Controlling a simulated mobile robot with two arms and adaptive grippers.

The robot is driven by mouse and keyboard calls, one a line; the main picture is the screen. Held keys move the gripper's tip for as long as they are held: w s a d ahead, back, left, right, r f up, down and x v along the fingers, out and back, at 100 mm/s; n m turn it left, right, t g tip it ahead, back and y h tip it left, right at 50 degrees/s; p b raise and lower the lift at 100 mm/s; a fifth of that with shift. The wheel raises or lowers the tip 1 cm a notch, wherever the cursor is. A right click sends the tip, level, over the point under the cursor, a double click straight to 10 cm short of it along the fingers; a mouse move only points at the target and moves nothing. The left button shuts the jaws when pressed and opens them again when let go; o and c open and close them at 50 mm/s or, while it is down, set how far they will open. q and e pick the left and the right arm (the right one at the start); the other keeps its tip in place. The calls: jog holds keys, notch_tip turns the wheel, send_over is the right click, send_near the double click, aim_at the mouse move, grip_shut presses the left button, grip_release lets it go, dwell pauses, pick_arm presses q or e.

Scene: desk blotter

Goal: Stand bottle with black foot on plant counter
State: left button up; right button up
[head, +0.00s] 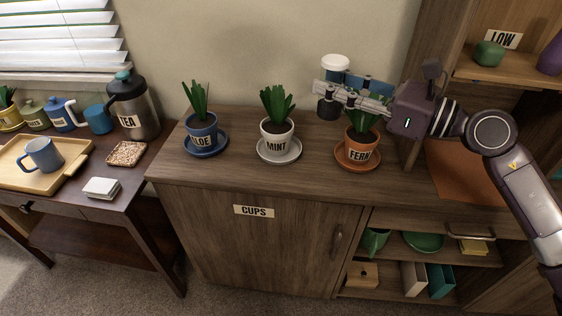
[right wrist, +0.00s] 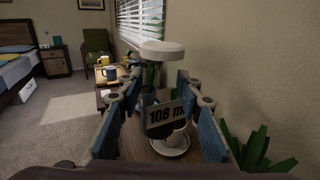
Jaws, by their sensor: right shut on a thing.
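In the right wrist view the bottle's white cap (right wrist: 163,53) rises between the blue finger pads, with a "108 m" label lower down. The fingers hide part of the body. The black foot hangs clear of the wooden top. My left gripper is not in view.
On the counter stand the blue aloe pot (head: 202,133), the white mint pot (head: 276,138) and the orange fern pot (head: 361,150), each on a saucer. Bare wood lies between them. A shelf unit (head: 490,73) rises at right. A side table with a tea jug (head: 133,108) stands left.

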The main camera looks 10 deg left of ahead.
jog(key=shift+w+a+f+t+b, duration=0.15)
jog(key=shift+w+a+b, duration=0.05)
jog(key=shift+w+b, duration=0.3)
jog(key=shift+w+a+f+t+b, duration=0.1)
jog(key=shift+w+a+t+b, duration=0.1)
jog(key=shift+w+b, duration=0.3)
jog(key=shift+s+f, duration=0.1)
jog(key=shift+f, duration=0.25)
jog(key=shift+f+b, duration=2.45)
jog(key=shift+f, duration=6.85)
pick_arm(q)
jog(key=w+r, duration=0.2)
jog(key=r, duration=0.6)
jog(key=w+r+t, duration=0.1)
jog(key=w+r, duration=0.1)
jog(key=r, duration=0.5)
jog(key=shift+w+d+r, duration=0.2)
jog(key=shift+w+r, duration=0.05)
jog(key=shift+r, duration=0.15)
pick_arm(e)
jog(key=shift+f, duration=0.15)
jog(key=shift+f, duration=0.1)
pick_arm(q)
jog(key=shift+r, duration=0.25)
pick_arm(e)
jog(key=o, duration=1)
